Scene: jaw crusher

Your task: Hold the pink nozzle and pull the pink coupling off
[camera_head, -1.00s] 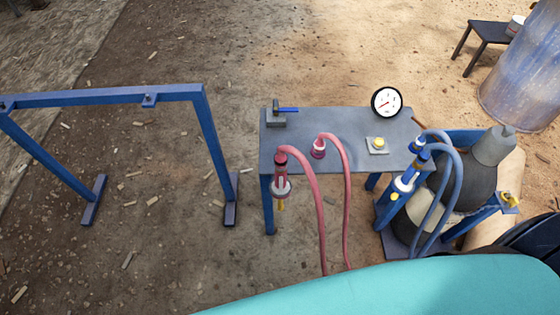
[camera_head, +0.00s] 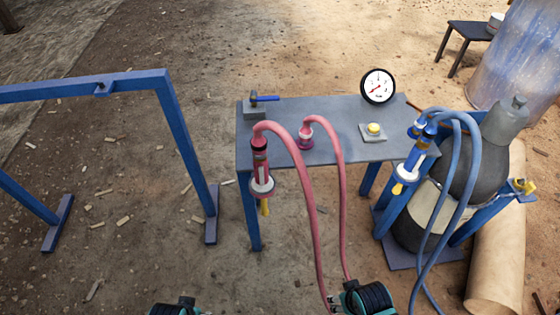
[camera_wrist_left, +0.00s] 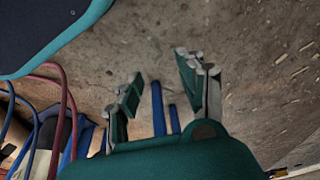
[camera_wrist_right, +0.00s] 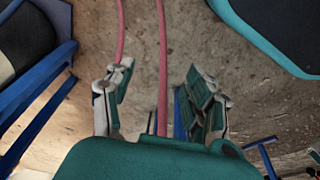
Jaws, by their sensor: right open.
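The pink nozzle (camera_head: 261,168), with a dark band, a pale collar and a yellow tip, hangs upright at the table's front left edge, a pink hose curving from its top. A second pink hose ends in a pink fitting (camera_head: 305,136) on the tabletop; I cannot tell which pink part is the coupling. My right gripper (camera_wrist_right: 160,80) is open and empty, its fingers apart with pink hoses beyond them; in the head view it (camera_head: 365,298) is low, below the table. My left gripper (camera_wrist_left: 160,75) is open and empty; only its top shows at the head view's bottom edge.
Blue hoses (camera_head: 455,180) and a dark gas cylinder (camera_head: 465,160) stand right. A blue frame (camera_head: 188,140) stands left. Ground before the table is mostly clear.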

